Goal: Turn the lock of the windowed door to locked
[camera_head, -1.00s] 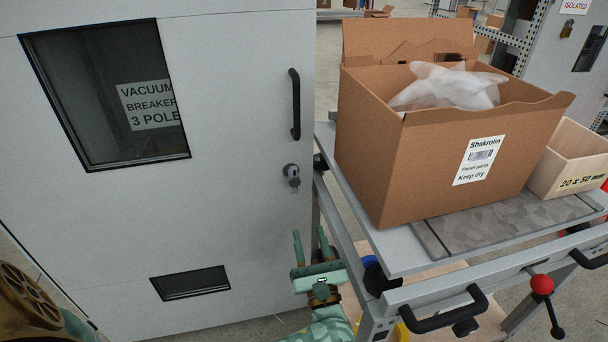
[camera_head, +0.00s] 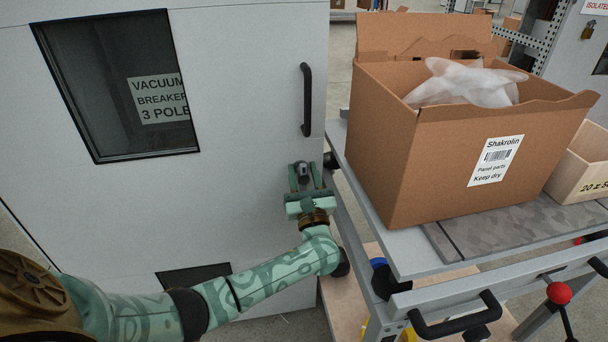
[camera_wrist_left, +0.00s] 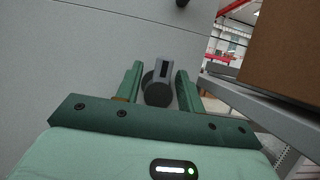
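The windowed door (camera_head: 240,120) is a pale grey cabinet door, shut, with a dark window (camera_head: 118,85) at upper left. Its lock (camera_head: 303,170) is a small grey knob near the right edge, below the black handle (camera_head: 306,100). My left gripper (camera_head: 304,176) is at the lock, with one finger on each side of it. In the left wrist view the fingers stand open around the lock (camera_wrist_left: 158,84), with a visible gap on the left and a smaller one on the right. My right gripper is not in view.
A grey cart (camera_head: 405,242) stands close to the right of the door, near my left gripper. It carries a large open cardboard box (camera_head: 430,150) and a wooden bin (camera_head: 582,170). A dark vent window (camera_head: 195,276) is low on the door.

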